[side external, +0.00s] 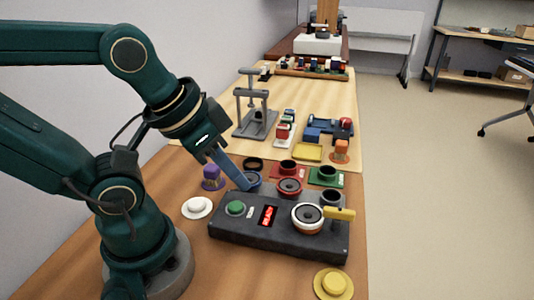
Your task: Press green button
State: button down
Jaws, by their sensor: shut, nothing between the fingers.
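The green button (235,208) is a round raised cap at the left end of a dark grey test box (280,244). A small red lit display (268,215) sits right of the button. My gripper (245,184) points down and to the right from the dark green arm. Its blue-grey fingers are shut with nothing between them. In the picture the fingertips are above and slightly right of the green button, in front of or over a blue round part at the back of the box. They look apart from the button; exact height is hard to tell.
A round speaker (308,217) and a yellow lever (339,214) are at the box's right. A white disc (197,207) and purple part (212,178) lie left, a yellow disc (333,284) in front. Red (288,168) and green (327,176) holders stand behind. A grey press (254,115) stands farther back.

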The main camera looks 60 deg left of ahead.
jog(key=n+g+h, duration=0.7)
jog(key=h, duration=0.2)
send_over(235, 201)
jog(key=shift+f, duration=0.3)
jog(key=shift+f, duration=4.4)
jog(key=shift+f, duration=0.1)
